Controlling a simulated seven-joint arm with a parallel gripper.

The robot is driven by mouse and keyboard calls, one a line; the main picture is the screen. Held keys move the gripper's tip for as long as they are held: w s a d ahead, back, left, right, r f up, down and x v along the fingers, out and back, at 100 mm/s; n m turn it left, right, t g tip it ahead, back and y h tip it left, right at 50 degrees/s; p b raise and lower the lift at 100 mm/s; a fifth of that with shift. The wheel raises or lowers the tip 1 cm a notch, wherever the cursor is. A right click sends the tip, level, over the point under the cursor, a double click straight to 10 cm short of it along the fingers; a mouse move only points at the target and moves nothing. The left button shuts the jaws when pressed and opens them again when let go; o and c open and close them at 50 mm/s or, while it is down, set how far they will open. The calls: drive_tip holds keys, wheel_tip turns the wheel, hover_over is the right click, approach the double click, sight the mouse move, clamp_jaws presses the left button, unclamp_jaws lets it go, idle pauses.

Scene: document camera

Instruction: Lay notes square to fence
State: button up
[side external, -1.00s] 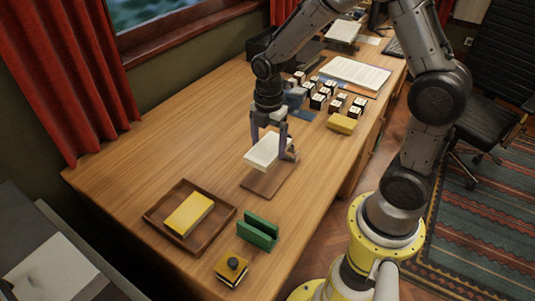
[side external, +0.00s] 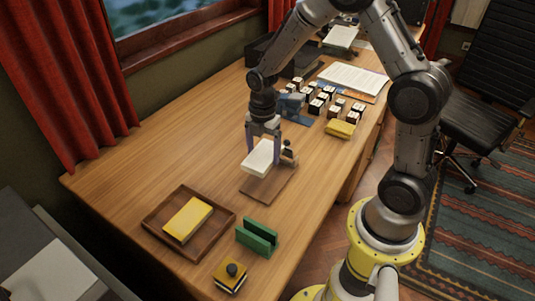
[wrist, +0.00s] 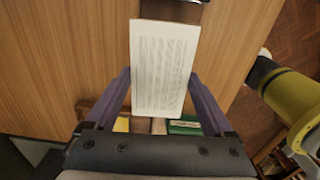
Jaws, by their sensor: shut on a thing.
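The notes (side external: 261,158), a white block with lines of text on top, are between the fingers of my gripper (side external: 263,147), which is shut on them. In the wrist view the notes (wrist: 162,65) stand between the two fingers of my gripper (wrist: 162,92), slightly tilted in the picture. They are over the far part of a brown board (side external: 270,188); I cannot tell whether they touch it. A small black-knobbed thing (side external: 288,150) stands just right of the notes. I cannot clearly make out a fence.
A wooden tray (side external: 154,222) with a yellow pad (side external: 188,219), a green slotted holder (side external: 257,236) and a black-knobbed yellow block (side external: 230,275) are at the near end. Dark white-topped blocks (side external: 316,106) and another yellow block (side external: 340,129) stand beyond. The desk's left side is clear.

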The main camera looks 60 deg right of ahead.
sight(271, 150)
drive_tip(key=shift+m, duration=0.3)
drive_tip(key=d+f, duration=0.2)
drive_tip(key=s+f, duration=0.1)
drive_tip(key=f, duration=0.1)
drive_tip(key=shift+d+f, duration=0.1)
drive_tip(key=shift+d, duration=0.3)
drive_tip(key=shift+f, duration=0.1)
drive_tip(key=shift+f, duration=1.55)
drive_tip(key=shift+f, duration=0.55)
drive_tip(key=o, duration=1.2)
drive_tip(key=shift+r, duration=0.1)
